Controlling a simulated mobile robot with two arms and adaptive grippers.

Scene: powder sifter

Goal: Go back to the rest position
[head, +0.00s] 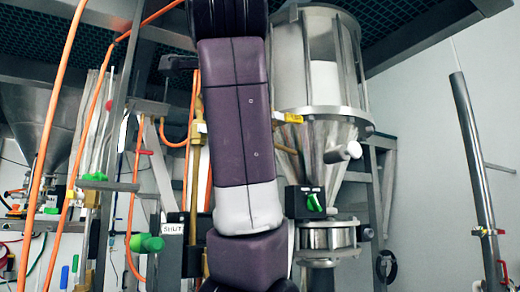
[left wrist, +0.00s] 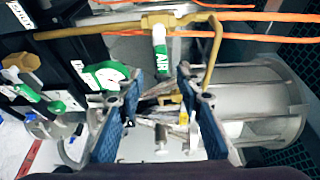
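My left gripper (left wrist: 160,80) shows in the left wrist view with its two blue-padded fingers spread apart. It is open, and I see nothing held between the fingers. A white and green handle marked AIR (left wrist: 160,50) on a yellow pipe (left wrist: 120,24) appears beyond the fingertips; I cannot tell how far off it is. In the head view one of my purple and white arms crosses the middle from top to bottom, and neither gripper shows there. My right gripper is not in view.
A steel hopper (head: 318,125) stands right of my arm, with a black box and green switch (head: 314,203) below. Orange hoses (head: 47,120), a green knob (head: 147,243) and another hopper (head: 38,105) are at left. A grey post (head: 475,160) stands far right.

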